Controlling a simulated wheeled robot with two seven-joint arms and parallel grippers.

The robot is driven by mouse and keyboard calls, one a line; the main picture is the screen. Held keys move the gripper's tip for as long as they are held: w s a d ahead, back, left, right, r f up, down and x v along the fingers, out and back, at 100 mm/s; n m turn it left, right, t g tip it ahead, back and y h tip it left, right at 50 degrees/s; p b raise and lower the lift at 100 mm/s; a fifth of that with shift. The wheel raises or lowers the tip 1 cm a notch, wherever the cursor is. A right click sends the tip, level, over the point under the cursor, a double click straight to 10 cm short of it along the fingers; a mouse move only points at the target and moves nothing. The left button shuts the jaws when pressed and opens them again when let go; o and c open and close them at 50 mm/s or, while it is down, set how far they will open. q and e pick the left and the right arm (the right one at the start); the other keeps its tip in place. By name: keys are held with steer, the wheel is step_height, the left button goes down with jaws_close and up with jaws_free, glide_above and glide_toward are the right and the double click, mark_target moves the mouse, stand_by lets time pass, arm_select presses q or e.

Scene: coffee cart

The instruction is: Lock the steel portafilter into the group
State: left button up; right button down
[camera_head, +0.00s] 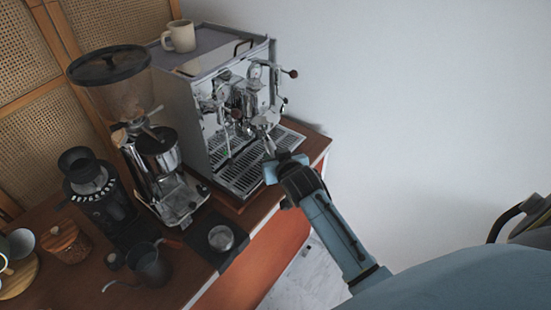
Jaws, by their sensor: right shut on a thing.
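The chrome espresso machine (205,95) stands at the back of the wooden cart. Its group (238,106) is on the front face, above the drip tray (243,176). My right gripper (275,163) is in front of the machine, over the right part of the drip tray, and is shut on the steel portafilter (265,129). The portafilter points up and away towards the machine's front. It is small here, and I cannot tell whether it touches the group. My left gripper is not in view.
A large grinder (112,80) with a hopper and a small black grinder (98,195) stand left of the machine. A tamping mat (205,250), a kettle (150,265) and a wooden-lidded jar (65,240) are nearer. A mug (180,37) sits on the machine. A white wall is to the right.

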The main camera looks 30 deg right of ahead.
steer(key=shift+r, duration=1.05)
stand_by(0.6)
steer(key=shift+d, duration=0.1)
steer(key=shift+d+n+y, duration=0.6)
steer(key=shift+d+y, duration=0.05)
steer(key=shift+y, duration=0.05)
steer(key=shift+s+d+f+n+y, duration=0.15)
steer(key=shift+d+n+y, duration=0.55)
steer(key=shift+d+y, duration=0.1)
steer(key=shift+d+n+y, duration=0.6)
steer(key=shift+d+y, duration=0.1)
